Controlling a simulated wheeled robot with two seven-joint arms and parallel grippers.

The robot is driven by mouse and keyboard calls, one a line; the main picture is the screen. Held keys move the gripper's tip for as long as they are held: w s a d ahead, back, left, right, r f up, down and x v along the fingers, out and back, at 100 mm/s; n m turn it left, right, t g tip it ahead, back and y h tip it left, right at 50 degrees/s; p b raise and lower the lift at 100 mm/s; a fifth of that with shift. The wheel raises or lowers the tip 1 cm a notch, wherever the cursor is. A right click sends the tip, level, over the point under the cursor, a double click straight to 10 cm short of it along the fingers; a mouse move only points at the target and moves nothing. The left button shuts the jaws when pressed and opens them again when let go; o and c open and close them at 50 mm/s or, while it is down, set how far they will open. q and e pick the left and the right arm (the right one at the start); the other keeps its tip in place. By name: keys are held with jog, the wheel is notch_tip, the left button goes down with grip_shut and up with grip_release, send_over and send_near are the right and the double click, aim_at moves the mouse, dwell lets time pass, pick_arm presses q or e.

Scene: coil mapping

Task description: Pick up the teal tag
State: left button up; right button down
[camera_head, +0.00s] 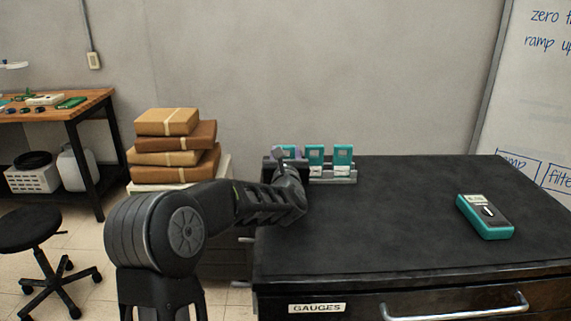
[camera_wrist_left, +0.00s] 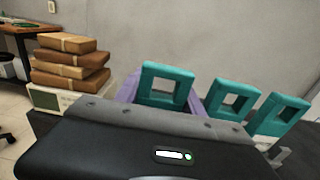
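Three teal tags with square openings stand upright in a row in a grey holder (camera_head: 342,180) at the back left of the black bench. They are the left tag (camera_head: 289,149), the middle tag (camera_head: 315,155) and the right tag (camera_head: 342,155). My left gripper (camera_head: 287,158) is at the left tag. In the left wrist view, the left tag (camera_wrist_left: 166,72) stands straight ahead, with purple surfaces close on both sides; the middle tag (camera_wrist_left: 231,98) and right tag (camera_wrist_left: 279,113) are to its right. My wrist hides the fingertips, so their grip is unclear. My right gripper is out of view.
A teal-and-grey meter (camera_head: 485,216) lies on the right of the black bench (camera_head: 400,225). The bench middle is clear. Stacked brown parcels (camera_head: 172,150) stand left of the bench, beyond my left arm. A whiteboard (camera_head: 535,90) is at the right.

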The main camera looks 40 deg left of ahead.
pick_arm(q)
jog(key=c, duration=0.7)
jog(key=shift+r, duration=0.1)
notch_tip(320, 180, up, 10)
jog(key=shift+f, duration=0.1)
dwell(0.6)
